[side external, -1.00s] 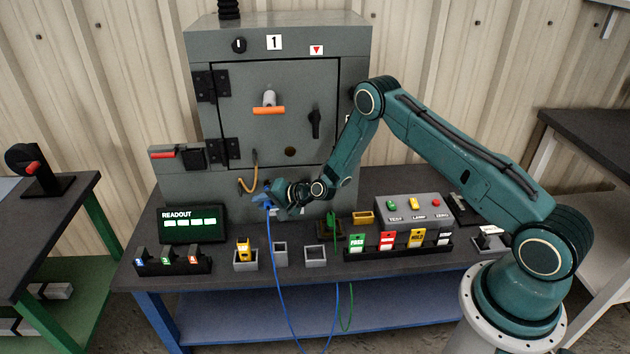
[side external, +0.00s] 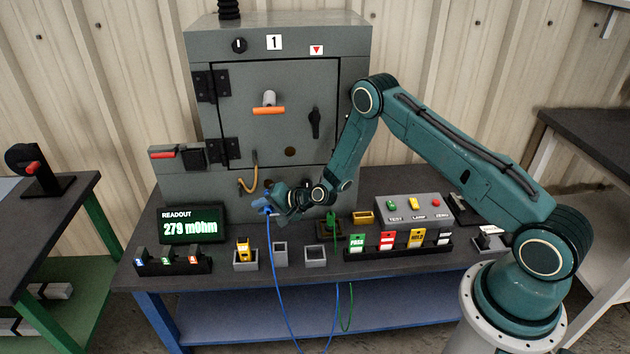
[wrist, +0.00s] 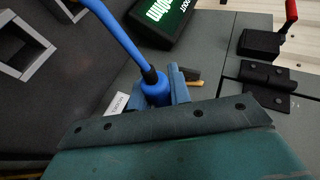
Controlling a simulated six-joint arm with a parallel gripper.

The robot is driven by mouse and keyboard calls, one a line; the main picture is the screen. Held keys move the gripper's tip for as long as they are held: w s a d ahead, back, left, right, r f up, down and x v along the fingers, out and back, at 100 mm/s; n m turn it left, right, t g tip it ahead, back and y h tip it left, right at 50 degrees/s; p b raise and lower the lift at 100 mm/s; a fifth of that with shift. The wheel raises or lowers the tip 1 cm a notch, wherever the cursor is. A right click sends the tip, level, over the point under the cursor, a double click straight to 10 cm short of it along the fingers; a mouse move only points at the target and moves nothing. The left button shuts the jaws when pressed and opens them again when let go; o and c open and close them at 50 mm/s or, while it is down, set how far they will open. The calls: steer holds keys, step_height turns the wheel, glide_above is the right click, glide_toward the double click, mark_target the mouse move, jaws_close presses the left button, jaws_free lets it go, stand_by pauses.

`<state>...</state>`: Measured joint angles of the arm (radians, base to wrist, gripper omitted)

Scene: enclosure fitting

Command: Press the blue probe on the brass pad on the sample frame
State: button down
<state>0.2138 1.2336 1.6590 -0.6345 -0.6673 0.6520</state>
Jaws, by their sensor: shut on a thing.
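My gripper (side external: 275,203) is shut on the blue probe (side external: 263,204), low in front of the grey enclosure (side external: 270,190). The probe's blue cable (side external: 272,250) hangs over the bench front. In the wrist view the blue probe (wrist: 155,90) sits between the jaws, and its tip is hidden. The readout (side external: 190,226) shows 279 mOhm. I cannot make out the brass pad or sample frame; contact at the tip is not visible.
A braided strap (side external: 250,183) hangs at the enclosure's lower front, close to my gripper. A green probe (side external: 331,222) stands in a holder to the right. Grey holders (side external: 280,254) and a yellow-tagged holder (side external: 245,254) line the bench front.

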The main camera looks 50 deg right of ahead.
steer(key=shift+s+a, duration=1.7)
steer(key=shift+a, duration=0.05)
steer(key=shift+r, duration=0.1)
